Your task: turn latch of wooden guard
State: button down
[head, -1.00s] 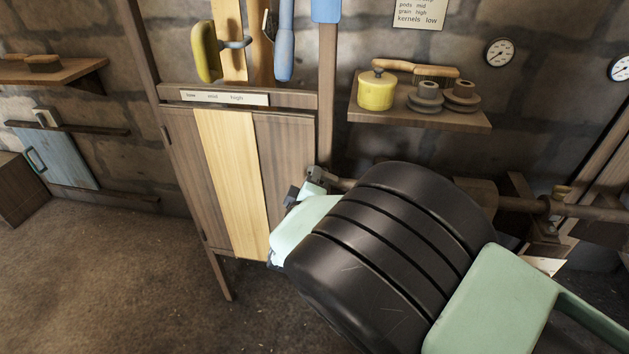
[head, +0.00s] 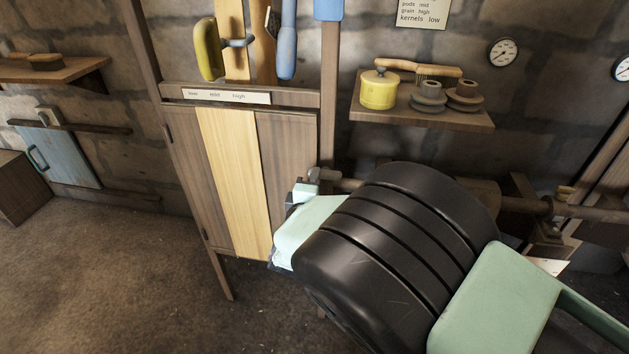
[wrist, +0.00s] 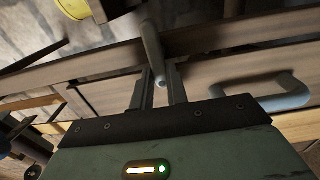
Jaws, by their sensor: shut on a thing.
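In the wrist view, my gripper (wrist: 160,78) is shut on the latch (wrist: 151,46), a rounded grey bar. The latch's near end sits between the two dark fingers, and its other end reaches up across a brown wooden rail. A wooden guard (wrist: 215,72) of brown boards lies behind the fingers, with a blue-grey handle (wrist: 270,98) at the right. In the head view, my gripper end (head: 308,186) is small, at the right edge of a plank panel with a pale middle board. My dark arm hides what is behind it, and I cannot make out the latch there.
The plank panel (head: 232,180) has a "low mid high" label (head: 226,96) and a yellow handle (head: 208,48) above it. A shelf (head: 420,117) at the right holds a yellow pot (head: 378,89) and spools. The floor at left is open.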

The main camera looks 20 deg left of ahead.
jog(key=c, duration=1.4)
grip_release()
jog(key=v, duration=1.7)
jog(key=shift+s+d, duration=0.1)
jog(key=shift+s, duration=0.1)
jog(key=shift+w+r, duration=0.1)
